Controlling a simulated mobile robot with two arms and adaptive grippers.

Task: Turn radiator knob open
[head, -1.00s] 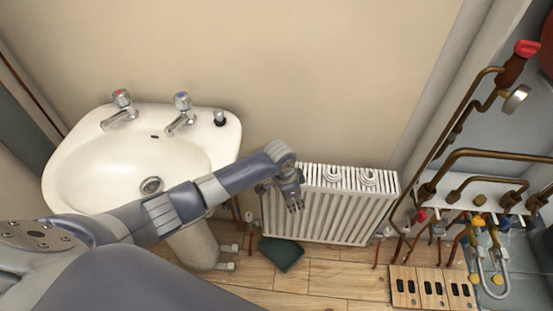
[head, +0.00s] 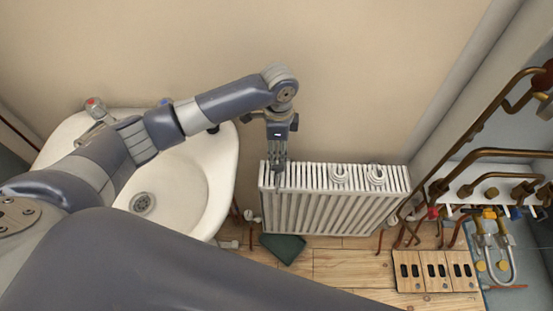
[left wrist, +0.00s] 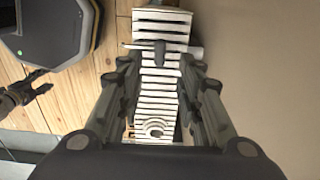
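The white ribbed radiator (head: 330,205) stands against the wall in the head view and runs between my fingers in the left wrist view (left wrist: 158,98). My left gripper (head: 279,185) points down at the radiator's top left end, to the right of and above that knob. In the left wrist view my left gripper (left wrist: 160,62) is open, its fingers apart on either side of the radiator; contact is unclear. A dark claw-like part (left wrist: 20,95) at the left edge looks like my right gripper; its opening is unclear.
The washbasin (head: 215,185) is left of the radiator, partly behind my arm. A dark green object (head: 283,248) lies on the floor before the radiator. Copper pipes (head: 480,160) and a wooden slotted board (head: 435,271) are at the right. The wall above the radiator is clear.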

